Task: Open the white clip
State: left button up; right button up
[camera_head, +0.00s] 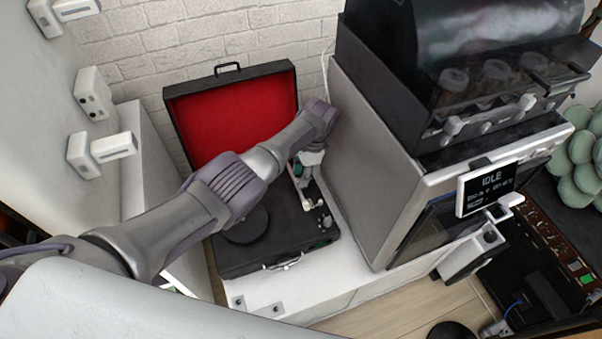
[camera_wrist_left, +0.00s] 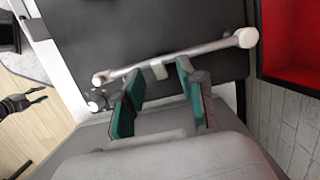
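The white clip (camera_wrist_left: 159,70) is a small block at the middle of the white tonearm (camera_wrist_left: 210,50) on the black record player. In the left wrist view it lies just beyond my left gripper (camera_wrist_left: 158,85), between the lines of its two teal-padded fingers. The fingers are apart and do not visibly touch it. In the head view my left gripper (camera_head: 304,178) points down over the right part of the record player (camera_head: 255,258); the clip is hidden or too small there. A small dark two-pronged shape, apparently my right gripper (camera_wrist_left: 38,96), hangs over the floor with prongs apart.
The record player's raised lid with red lining (camera_head: 232,115) stands behind the deck. A tall grey machine (camera_head: 372,170) with an IDLE display (camera_head: 488,188) stands close on the right. White wall fittings (camera_head: 92,94) are at left.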

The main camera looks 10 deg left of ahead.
pick_arm(q)
jog(key=shift+r, duration=0.2)
jog(key=v, duration=0.7)
jog(key=shift+w+r, duration=0.1)
